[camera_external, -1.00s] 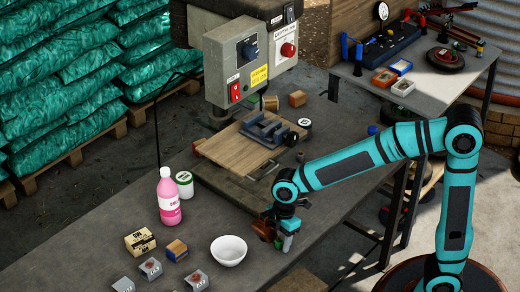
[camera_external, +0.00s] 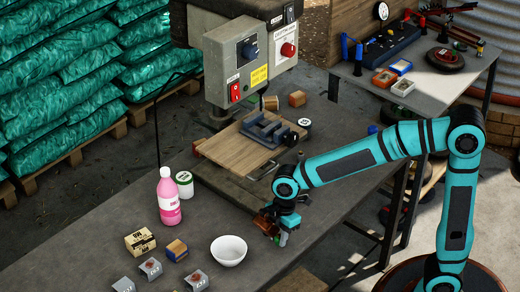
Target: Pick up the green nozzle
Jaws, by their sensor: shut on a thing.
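My gripper (camera_external: 281,234) points down above the grey workbench (camera_external: 110,240), to the right of the white bowl. Its jaws are shut on the small green nozzle (camera_external: 284,240), which shows as a green spot between the fingertips. The fingers hide most of the nozzle. I cannot tell for sure whether its lower end is clear of the bench top. Brownish parts show close to the left of the jaws, and I cannot make out what they are.
The white bowl (camera_external: 229,250) is near on the left. A pink bottle (camera_external: 169,197), a white jar (camera_external: 184,184) and several small boxes stand farther left. The drill press (camera_external: 240,60) and its wooden board (camera_external: 236,155) are behind. Bare bench lies between bowl and bottle.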

